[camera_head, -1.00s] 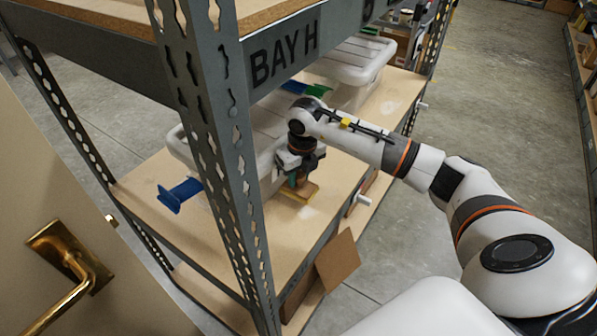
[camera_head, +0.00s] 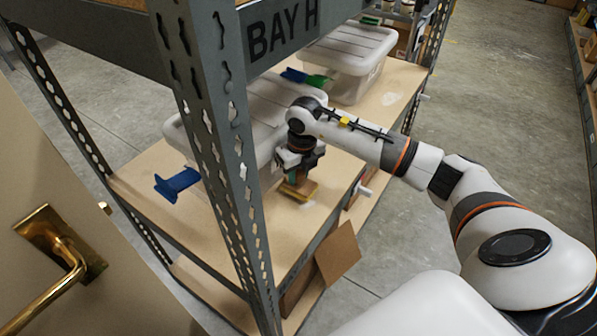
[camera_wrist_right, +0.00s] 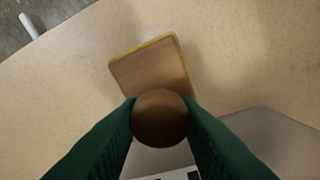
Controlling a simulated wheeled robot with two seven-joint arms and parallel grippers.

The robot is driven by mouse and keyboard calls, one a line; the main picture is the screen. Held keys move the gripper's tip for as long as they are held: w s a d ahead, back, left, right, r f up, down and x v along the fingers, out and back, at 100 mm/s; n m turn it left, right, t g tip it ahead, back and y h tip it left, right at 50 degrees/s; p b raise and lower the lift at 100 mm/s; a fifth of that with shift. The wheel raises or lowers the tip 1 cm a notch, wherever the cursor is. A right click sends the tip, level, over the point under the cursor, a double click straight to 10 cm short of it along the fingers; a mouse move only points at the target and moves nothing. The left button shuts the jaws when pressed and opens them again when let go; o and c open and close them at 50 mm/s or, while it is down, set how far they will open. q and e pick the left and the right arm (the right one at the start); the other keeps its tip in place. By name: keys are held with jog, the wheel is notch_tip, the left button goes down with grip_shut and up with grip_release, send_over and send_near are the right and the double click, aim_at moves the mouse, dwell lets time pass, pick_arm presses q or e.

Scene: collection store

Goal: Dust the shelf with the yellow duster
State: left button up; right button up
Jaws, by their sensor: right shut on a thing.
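My right gripper (camera_head: 297,170) is low over the middle shelf board (camera_head: 287,236), in front of the left white bin. Its green fingers are shut on the round brown handle (camera_wrist_right: 160,117) of the yellow duster. The duster's flat pad (camera_head: 299,190) is brown with a yellow rim and shows below the fingers; it also shows in the right wrist view (camera_wrist_right: 150,68). It lies flat at the board, but whether it presses on it I cannot tell. Pale dusty patches (camera_head: 313,207) show on the board beside the pad. My left gripper is not in view.
White lidded bins (camera_head: 345,48) stand on the same shelf, with a blue clamp-like object (camera_head: 177,184) at the left end. A perforated grey upright (camera_head: 221,150) rises in front. A door with a brass handle (camera_head: 65,250) is at left. The aisle floor (camera_head: 490,110) is clear.

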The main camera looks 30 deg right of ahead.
jog(key=shift+f+b, duration=0.3)
jog(key=shift+f, duration=0.15)
jog(key=shift+d+f+b, duration=0.2)
jog(key=shift+f+b, duration=0.3)
jog(key=shift+f, duration=0.15)
